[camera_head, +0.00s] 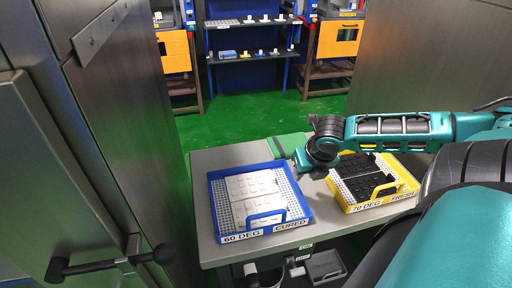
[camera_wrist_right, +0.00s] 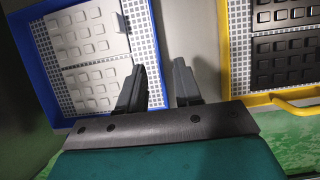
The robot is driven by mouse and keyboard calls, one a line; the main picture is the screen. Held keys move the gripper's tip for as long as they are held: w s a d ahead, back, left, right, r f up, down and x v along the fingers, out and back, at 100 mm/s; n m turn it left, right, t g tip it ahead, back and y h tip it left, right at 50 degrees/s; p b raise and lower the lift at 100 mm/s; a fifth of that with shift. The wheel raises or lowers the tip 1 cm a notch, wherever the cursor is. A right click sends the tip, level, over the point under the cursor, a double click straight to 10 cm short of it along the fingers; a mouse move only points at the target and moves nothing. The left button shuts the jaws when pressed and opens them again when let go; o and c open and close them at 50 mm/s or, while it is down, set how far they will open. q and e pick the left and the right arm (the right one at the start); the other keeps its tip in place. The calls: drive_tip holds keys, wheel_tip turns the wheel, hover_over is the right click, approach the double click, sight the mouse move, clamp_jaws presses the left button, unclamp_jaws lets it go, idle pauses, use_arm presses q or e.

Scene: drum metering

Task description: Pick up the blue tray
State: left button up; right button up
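The blue tray (camera_head: 216,213) sits on the left part of the grey table, with white blocky slabs in it, a raised blue front handle, and a label reading 60 DEG CURED. My right gripper (camera_head: 303,160) is over the table near the tray's back right corner; its fingers are not clear there. In the right wrist view the gripper (camera_wrist_right: 160,70) is open and empty. The right wall of the blue tray (camera_wrist_right: 157,45) shows between and beyond the fingers; I cannot tell the height gap. My left gripper is not in view.
A yellow tray (camera_head: 376,202) with black slabs, labelled 70 DEG FRESH, stands right of the blue tray, partly behind my right arm. A dark cabinet (camera_head: 120,130) with a handle is close on the left. Bins (camera_head: 325,265) sit under the table (camera_head: 215,157). Shelves (camera_head: 250,58) stand behind open green floor.

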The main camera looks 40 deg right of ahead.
sight(297, 184)
drive_tip(key=shift+w+d+f, duration=0.1)
drive_tip(key=shift+w+f, duration=0.1)
drive_tip(key=shift+f, duration=0.5)
drive_tip(key=b+x, duration=0.3)
drive_tip(key=x, duration=0.1)
drive_tip(key=shift+f+b, duration=0.2)
drive_tip(key=shift+b, duration=0.1)
drive_tip(key=shift+w+f, duration=0.1)
drive_tip(key=shift+f, duration=0.25)
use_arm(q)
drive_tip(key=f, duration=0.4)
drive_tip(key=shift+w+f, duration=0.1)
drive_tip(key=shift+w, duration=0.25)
use_arm(e)
drive_tip(key=shift+c, duration=0.2)
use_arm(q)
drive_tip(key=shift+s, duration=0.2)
use_arm(e)
clamp_jaws()
drive_tip(key=shift+r, duration=0.1)
